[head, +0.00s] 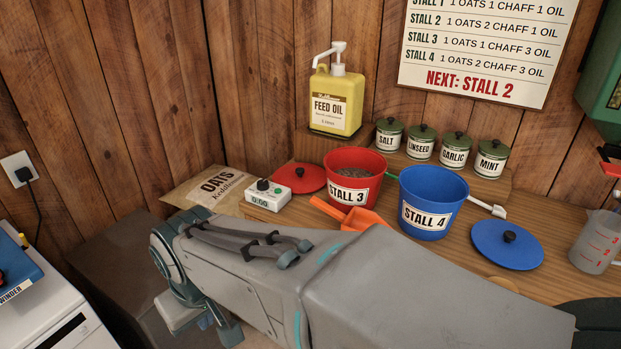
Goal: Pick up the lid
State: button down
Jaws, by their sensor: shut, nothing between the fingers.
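Two loose lids lie on the wooden bench, and the frame does not settle which one is meant. A red lid (298,178) with a black knob lies left of the red STALL 3 bucket (355,165), which holds dark grainy feed. A blue lid (507,255) with a black knob lies flat to the right of the blue STALL 4 bucket (432,190). My grey arm crosses the foreground from lower right to left, in front of the bench. My gripper's fingers do not show. Neither lid has anything on it.
An orange scoop (358,219) lies before the buckets, and a white timer (268,195) and OATS bag (215,187) are at left. Green-lidded jars (453,152) and a yellow feed oil bottle (336,102) stand behind. A measuring jug (595,245) is at right.

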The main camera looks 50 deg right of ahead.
aim_at(301, 177)
jog(key=z, duration=2.05)
